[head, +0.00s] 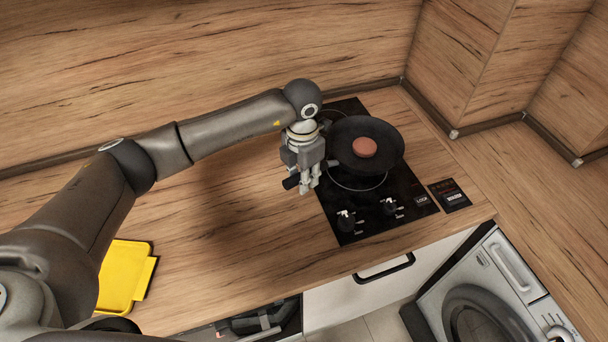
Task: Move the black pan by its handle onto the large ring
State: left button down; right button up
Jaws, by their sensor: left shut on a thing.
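The black pan (386,135) is over the hob, with a round reddish-brown patty (364,147) in it. Its handle points to the left, towards the front. My left gripper (309,187) is shut on the handle, whose dark end (291,183) sticks out to the left of the fingers. The large ring (358,190) shows as a thin arc on the hob below the pan's near edge. The pan hides its far part. The pan sits off-centre towards the back of this ring; I cannot tell whether it touches the hob. My right gripper is not in view.
The black hob (402,207) has two knobs (346,220) at its front, and a smaller ring (334,114) partly shows behind the pan. A yellow tray (125,275) lies at the left. Wooden walls stand behind and right. The counter (230,245) between tray and hob is clear.

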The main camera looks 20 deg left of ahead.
pick_arm(q)
jog(key=shift+w+f+b, duration=0.1)
jog(key=shift+f+b, duration=1.6)
jog(key=shift+f, duration=0.35)
jog(key=shift+d, duration=0.1)
jog(key=shift+f+b, duration=0.55)
jog(key=shift+b, duration=0.2)
jog(key=c, duration=1.3)
grip_release()
jog(key=shift+o, duration=0.6)
jog(key=shift+s, duration=0.2)
jog(key=shift+f, duration=0.1)
